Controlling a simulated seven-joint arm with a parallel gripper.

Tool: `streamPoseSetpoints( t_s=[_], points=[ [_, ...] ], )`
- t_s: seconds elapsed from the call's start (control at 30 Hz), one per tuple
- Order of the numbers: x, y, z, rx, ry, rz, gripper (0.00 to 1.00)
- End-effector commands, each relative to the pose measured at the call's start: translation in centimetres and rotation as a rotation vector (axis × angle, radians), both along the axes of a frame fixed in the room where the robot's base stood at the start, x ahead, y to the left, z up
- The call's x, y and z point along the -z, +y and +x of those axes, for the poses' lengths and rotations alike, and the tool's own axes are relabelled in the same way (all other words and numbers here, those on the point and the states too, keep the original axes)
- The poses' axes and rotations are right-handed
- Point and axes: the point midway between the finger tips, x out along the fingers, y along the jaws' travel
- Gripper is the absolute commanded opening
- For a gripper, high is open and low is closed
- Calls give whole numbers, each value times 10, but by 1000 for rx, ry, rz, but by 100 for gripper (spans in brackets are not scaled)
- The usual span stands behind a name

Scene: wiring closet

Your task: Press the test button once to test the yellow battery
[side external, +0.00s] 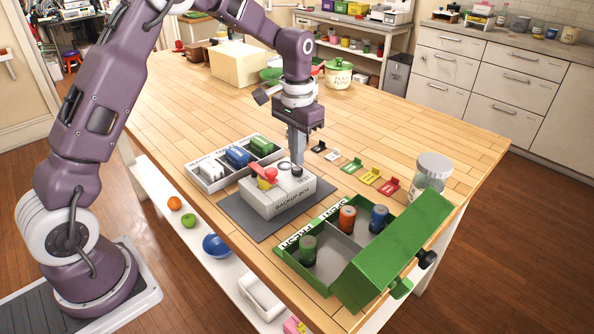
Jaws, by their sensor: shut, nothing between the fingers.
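The grey backup box (277,202) sits on a dark mat. The yellow battery (265,184) is on top of it at the left, partly hidden by a red lever-like part (271,174). A dark round button (296,171) is on the box's top at the right. My gripper (297,161) is shut and empty, pointing straight down just over this button. I cannot tell whether the fingertips touch it. Any indicator on the box is too small to read.
A divided tray (206,184) with blue and green batteries stands behind left. A green-lidded sorting box (283,257) in front holds green, orange and blue batteries. The table's far right is clear.

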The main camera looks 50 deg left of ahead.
Motion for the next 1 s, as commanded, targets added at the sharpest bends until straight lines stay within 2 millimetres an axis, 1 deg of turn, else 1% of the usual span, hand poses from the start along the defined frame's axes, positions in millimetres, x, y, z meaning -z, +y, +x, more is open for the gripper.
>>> streamPoseSetpoints(
  t_s=[1.0],
  points=[
    [16, 0, 0, 0, 1, 0, 0]
  ],
)
